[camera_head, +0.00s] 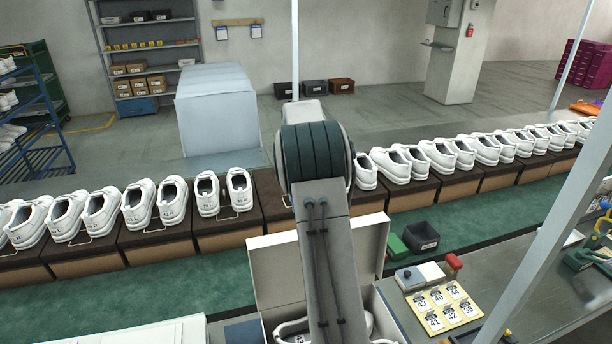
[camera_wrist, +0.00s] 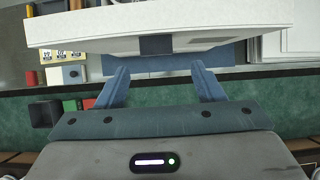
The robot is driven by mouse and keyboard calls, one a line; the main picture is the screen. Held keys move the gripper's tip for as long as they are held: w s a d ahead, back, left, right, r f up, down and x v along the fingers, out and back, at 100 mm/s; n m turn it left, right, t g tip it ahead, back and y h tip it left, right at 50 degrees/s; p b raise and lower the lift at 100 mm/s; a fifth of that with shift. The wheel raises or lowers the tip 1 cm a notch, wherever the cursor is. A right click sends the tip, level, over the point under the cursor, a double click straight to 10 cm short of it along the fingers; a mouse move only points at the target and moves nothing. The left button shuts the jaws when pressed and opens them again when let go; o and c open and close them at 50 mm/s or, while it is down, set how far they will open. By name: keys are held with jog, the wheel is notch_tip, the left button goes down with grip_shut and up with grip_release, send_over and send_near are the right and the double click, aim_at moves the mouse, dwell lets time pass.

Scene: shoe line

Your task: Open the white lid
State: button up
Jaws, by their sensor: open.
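The white lid (camera_head: 273,272) stands raised, roughly upright, along the far side of a white box (camera_head: 391,316) in the head view. White shoes (camera_head: 296,331) show inside the box. My arm hides the middle of lid and box. In the wrist view a broad white panel, apparently the lid (camera_wrist: 225,22), spans the top, with a dark patch at its lower middle. My gripper (camera_wrist: 160,75) is open there, its two blue fingers wide apart and pointing at the panel's edge. Nothing is held between them. Whether the fingertips touch the panel I cannot tell. The head view hides the gripper behind my arm.
A conveyor with pairs of white shoes on brown boxes (camera_head: 155,245) runs behind the lid. A dark bin (camera_head: 421,238) and a card of number labels (camera_head: 441,306) lie to the right. A slanted metal post (camera_head: 555,225) stands at the right. Green surface (camera_head: 160,291) lies clear at left.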

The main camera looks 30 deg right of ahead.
jog(key=v, duration=0.7)
jog(key=shift+r, duration=0.1)
dwell(0.5)
jog(key=s+a+r+n+t+h+b, duration=0.1)
jog(key=s+a+t, duration=0.1)
jog(key=s+a, duration=0.4)
jog(key=s+a+r+n+t+b, duration=0.1)
jog(key=s+a+t+b, duration=0.15)
jog(key=s+a, duration=0.35)
jog(key=s+a+f+t, duration=0.2)
jog(key=s+a+f, duration=0.3)
jog(key=s, duration=0.2)
jog(key=s+a+f+t+b, duration=0.1)
jog(key=s+a+f+t, duration=0.2)
jog(key=s+a+f, duration=0.2)
jog(key=shift+s+f+n+b, duration=0.2)
jog(key=shift+s+n+b, duration=0.15)
jog(key=shift+s, duration=0.6)
